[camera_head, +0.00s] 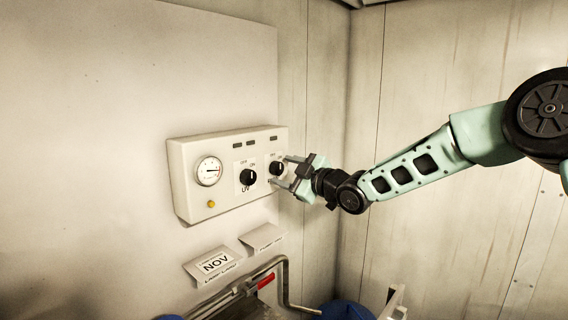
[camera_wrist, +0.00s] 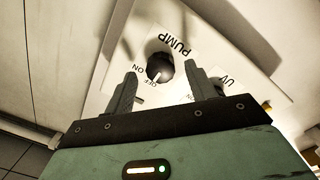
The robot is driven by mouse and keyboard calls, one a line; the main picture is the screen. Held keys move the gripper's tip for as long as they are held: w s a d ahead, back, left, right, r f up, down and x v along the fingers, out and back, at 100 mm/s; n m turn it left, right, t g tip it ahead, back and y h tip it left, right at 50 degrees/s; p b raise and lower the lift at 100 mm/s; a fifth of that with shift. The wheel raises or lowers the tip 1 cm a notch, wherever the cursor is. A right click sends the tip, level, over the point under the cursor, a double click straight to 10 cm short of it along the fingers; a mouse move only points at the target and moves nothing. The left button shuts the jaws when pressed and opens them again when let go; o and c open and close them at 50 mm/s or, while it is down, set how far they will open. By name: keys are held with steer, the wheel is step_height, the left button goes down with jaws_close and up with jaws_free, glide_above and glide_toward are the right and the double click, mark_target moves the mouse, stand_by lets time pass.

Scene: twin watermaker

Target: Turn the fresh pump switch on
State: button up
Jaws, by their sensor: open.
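The pump switch is a round black knob (camera_wrist: 160,67) on a white plate marked PUMP, OFF and ON in the wrist view. A white pointer line on it faces the OFF/ON lettering; I cannot tell its setting for certain. In the head view the knob (camera_head: 276,168) is at the right end of the white control box (camera_head: 190,160). My gripper (camera_head: 283,171) is in front of it. In the wrist view my gripper (camera_wrist: 165,85) is open, its fingers on either side of the knob, with gaps between them and it.
A UV knob (camera_head: 248,177) sits just left of the pump knob. A gauge (camera_head: 208,171) and a yellow button (camera_head: 211,204) are further left. Paper labels (camera_head: 212,266), a metal pipe (camera_head: 284,285) and a red handle (camera_head: 265,281) are below. A side wall stands to the right.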

steer(key=shift+w+a, duration=0.4)
steer(key=shift+a, duration=0.1)
steer(key=c, duration=1)
steer(key=shift+m, duration=0.3)
steer(key=shift+f+m+b, duration=0.1)
steer(key=shift+m+b, duration=0.35)
steer(key=shift+m, duration=0.45)
steer(key=m, duration=0.9)
steer(key=shift+g+p, duration=0.3)
steer(key=shift+p, duration=0.1)
steer(key=shift+m, duration=0.3)
